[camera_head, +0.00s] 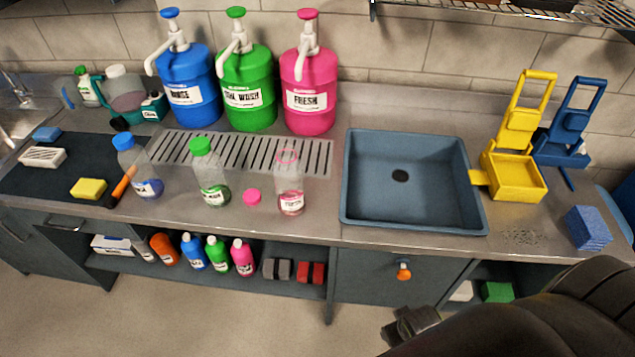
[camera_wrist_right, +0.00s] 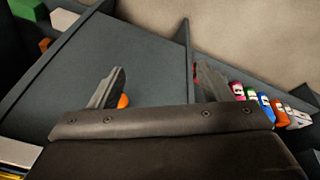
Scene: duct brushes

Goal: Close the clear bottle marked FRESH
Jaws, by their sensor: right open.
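The clear bottle marked FRESH (camera_head: 291,190) stands upright and uncapped on the counter, with a little pink liquid in it. A pink cap (camera_head: 252,196) lies on the counter just left of it. My right gripper (camera_head: 408,326) is low in front of the counter, to the right of and well apart from the bottle and cap. In the right wrist view my right gripper (camera_wrist_right: 158,80) is open and empty, with the cabinet front beyond its fingers. My left gripper is not in view.
A capped green bottle (camera_head: 209,175) and a capped blue bottle (camera_head: 138,168) stand left of the cap. Blue, green and pink (camera_head: 308,90) pump drums stand behind. A blue-grey basin (camera_head: 412,180) lies to the right. An orange knob (camera_head: 403,272) sticks out of the cabinet front.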

